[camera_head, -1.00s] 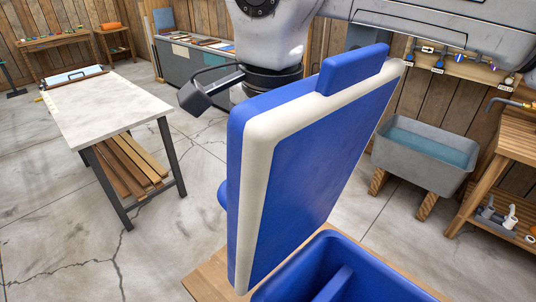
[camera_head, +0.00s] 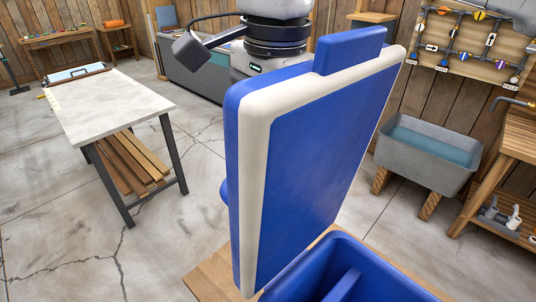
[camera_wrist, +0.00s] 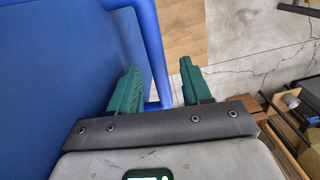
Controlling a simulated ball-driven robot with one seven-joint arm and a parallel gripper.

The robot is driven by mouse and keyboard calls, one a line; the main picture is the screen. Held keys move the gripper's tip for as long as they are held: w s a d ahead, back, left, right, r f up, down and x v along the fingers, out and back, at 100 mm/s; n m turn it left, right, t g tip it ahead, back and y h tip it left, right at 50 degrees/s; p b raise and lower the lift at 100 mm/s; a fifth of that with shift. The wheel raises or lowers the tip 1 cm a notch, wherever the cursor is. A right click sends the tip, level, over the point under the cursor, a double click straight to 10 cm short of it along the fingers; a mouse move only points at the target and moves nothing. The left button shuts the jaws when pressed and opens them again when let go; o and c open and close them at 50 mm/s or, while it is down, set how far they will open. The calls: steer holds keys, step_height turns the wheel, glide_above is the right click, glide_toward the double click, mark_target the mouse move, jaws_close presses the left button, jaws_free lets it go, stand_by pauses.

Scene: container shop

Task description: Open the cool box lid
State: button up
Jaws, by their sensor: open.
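The cool box lid (camera_head: 325,150) stands steeply raised above the blue cool box (camera_head: 395,268), with its blue, cream-rimmed inner face showing. A blue tab (camera_head: 350,50) sticks up from its top edge. The open box with an inner divider shows at the bottom of the head view. My gripper is behind the lid there, its fingers hidden. In the wrist view my gripper (camera_wrist: 158,76) is open, with two green fingers apart. The lid's broad blue outer side (camera_wrist: 60,80) fills the left. A blue strip shows between the fingers; I cannot tell whether they touch it.
The box stands on a wooden top (camera_head: 212,280). A pale-topped table (camera_head: 105,100) with planks below stands at left. A grey trough of water (camera_head: 425,160) and a wooden shelf unit (camera_head: 505,155) stand at right. Open concrete floor lies between.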

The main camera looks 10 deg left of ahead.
step_height(320, 180, up, 6)
steer(key=shift+s+r+b, duration=0.15)
steer(key=shift+r+b, duration=0.05)
steer(key=shift+b, duration=0.1)
steer(key=shift+r, duration=0.1)
steer(key=w+a+r+p, duration=0.3)
steer(key=w+a+p, duration=0.4)
steer(key=w+a, duration=0.1)
steer(key=shift+a, duration=0.4)
stand_by(1.3)
stand_by(0.4)
